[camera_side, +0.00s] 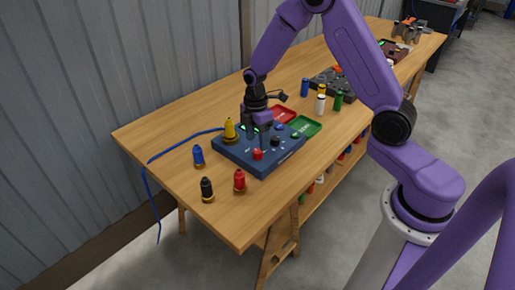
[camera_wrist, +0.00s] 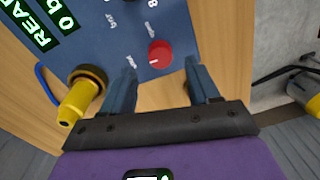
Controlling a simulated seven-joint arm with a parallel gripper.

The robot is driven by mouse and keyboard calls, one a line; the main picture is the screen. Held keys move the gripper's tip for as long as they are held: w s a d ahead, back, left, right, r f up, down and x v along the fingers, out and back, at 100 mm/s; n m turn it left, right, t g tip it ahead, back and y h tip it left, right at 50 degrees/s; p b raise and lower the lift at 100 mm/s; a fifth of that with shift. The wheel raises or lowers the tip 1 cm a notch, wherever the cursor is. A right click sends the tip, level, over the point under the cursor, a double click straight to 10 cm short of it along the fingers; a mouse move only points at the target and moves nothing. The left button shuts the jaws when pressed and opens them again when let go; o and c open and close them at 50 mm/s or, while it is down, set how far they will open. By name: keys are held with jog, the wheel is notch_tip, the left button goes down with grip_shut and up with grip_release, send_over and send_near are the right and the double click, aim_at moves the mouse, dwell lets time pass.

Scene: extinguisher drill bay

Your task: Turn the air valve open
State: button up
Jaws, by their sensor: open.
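A blue control box (camera_side: 285,158) stands on the wooden table with a lit green display and several knobs. A red knob (camera_side: 257,153) sits near its front edge; it also shows in the wrist view (camera_wrist: 160,54), with a pale pointer line on its face. The small labels are too blurred to tell which control is named the air valve. My gripper (camera_side: 257,138) is over the box, pointing down. In the wrist view my gripper (camera_wrist: 162,72) is open and empty, its fingertips on either side of the red knob in the picture. I cannot tell its height above it.
A yellow nozzle-like part (camera_side: 230,130) stands at the box's left end, close to my left finger in the wrist view. Blue, black and red small bottles stand left and in front. Red and green trays (camera_side: 305,126) lie behind right.

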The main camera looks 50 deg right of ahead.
aim_at(258, 151)
jog(key=shift+s+f, duration=0.1)
jog(key=shift+f, duration=2.1)
jog(key=c, duration=1)
